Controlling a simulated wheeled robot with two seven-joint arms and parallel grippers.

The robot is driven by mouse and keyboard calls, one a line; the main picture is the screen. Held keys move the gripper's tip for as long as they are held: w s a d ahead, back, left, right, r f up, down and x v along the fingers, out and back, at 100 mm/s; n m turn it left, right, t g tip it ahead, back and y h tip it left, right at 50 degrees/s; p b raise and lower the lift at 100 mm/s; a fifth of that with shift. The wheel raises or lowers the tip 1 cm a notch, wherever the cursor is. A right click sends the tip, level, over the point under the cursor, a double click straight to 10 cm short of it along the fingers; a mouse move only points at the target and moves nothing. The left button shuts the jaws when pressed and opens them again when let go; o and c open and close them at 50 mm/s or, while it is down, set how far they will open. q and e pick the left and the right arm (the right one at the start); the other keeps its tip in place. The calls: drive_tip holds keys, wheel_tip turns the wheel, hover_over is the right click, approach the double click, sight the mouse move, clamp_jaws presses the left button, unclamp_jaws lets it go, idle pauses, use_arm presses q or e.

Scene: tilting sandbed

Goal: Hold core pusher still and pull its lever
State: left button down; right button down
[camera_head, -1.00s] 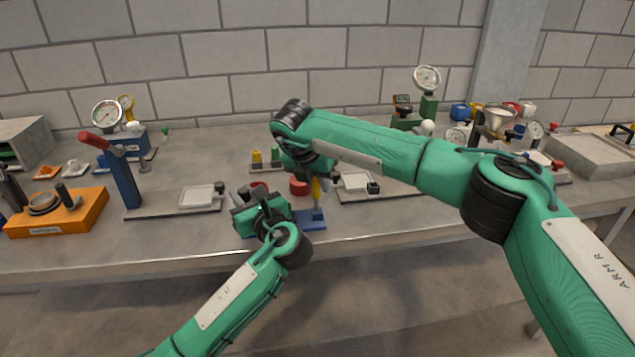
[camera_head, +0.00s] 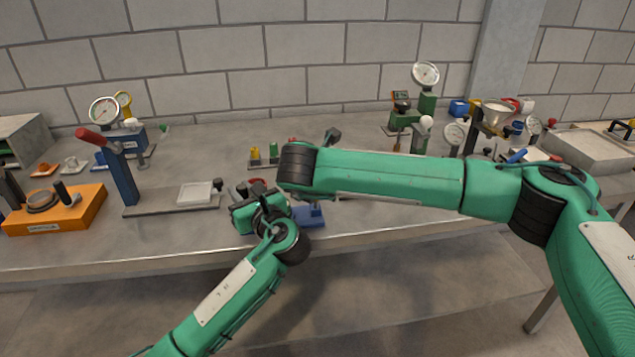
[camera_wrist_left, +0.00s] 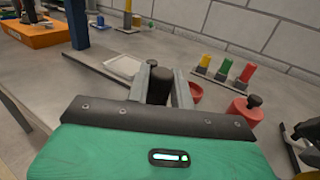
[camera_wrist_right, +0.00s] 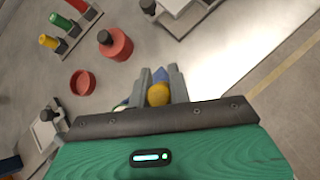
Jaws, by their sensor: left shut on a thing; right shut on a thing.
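The core pusher's blue base (camera_head: 308,215) stands near the table's front edge, largely covered by my arms. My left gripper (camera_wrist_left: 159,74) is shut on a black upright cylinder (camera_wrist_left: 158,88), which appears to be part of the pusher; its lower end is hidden. My right gripper (camera_wrist_right: 160,80) is shut on a yellow rounded grip (camera_wrist_right: 158,94), which looks like the lever's end, with blue metal just beyond it. In the head view my right wrist hides this grip and the right fingers. The lever's tilt cannot be told.
A red lidded pot (camera_wrist_right: 116,43) and a red dish (camera_wrist_right: 82,82) stand close by. A rack with several coloured bottles (camera_head: 263,158) is behind. A blue press with a red handle (camera_head: 122,175) and an orange box (camera_head: 55,215) stand left. Gauges (camera_head: 425,75) stand at the back right.

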drive_tip(key=shift+s+d+f+t, duration=0.15)
drive_tip(key=shift+s+f+t, duration=0.1)
drive_tip(key=shift+s+t, duration=0.75)
drive_tip(key=shift+w, duration=0.2)
drive_tip(key=c, duration=1.3)
unclamp_jaws()
drive_tip(key=v, duration=1.2)
drive_tip(key=shift+d, duration=0.15)
drive_tip(key=shift+s+f, duration=0.1)
drive_tip(key=shift+f, duration=0.05)
drive_tip(key=shift+c, duration=0.2)
